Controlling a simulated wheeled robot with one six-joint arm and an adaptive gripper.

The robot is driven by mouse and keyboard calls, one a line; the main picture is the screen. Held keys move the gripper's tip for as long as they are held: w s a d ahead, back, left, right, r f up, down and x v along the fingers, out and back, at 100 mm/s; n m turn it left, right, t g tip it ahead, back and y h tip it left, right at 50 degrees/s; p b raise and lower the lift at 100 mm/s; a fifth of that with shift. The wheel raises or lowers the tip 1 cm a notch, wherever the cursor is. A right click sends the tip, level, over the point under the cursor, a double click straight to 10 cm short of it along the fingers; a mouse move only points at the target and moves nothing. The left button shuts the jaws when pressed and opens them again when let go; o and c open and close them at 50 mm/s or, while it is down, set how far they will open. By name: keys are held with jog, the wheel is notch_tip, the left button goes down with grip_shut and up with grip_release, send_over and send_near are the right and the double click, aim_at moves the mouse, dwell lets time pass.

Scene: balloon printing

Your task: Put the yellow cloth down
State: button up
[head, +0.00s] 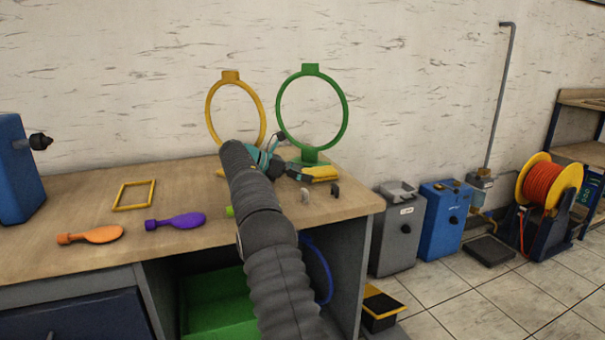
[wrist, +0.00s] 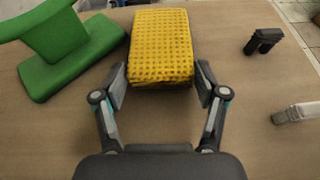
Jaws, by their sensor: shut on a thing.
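The yellow cloth (wrist: 161,45) is a folded, waffle-textured block between my gripper's fingers in the wrist view. My gripper (wrist: 160,82) is shut on its near end, one finger on each side. In the head view the cloth (head: 321,173) shows at the right end of the bench, at the tip of my gripper (head: 300,174). My arm hides part of the bench there. I cannot tell whether the cloth touches the bench top or hangs just above it.
A green ring stand (head: 313,157) is close left of the cloth in the wrist view. A black clip (wrist: 264,41) and a grey clip (wrist: 296,113) lie to the right. A yellow ring (head: 209,112), yellow frame (head: 118,207), orange balloon (head: 98,235) and purple balloon (head: 180,221) are farther left.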

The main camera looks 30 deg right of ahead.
jog(key=shift+f, duration=0.2)
jog(key=o, duration=1)
jog(key=shift+o, duration=0.2)
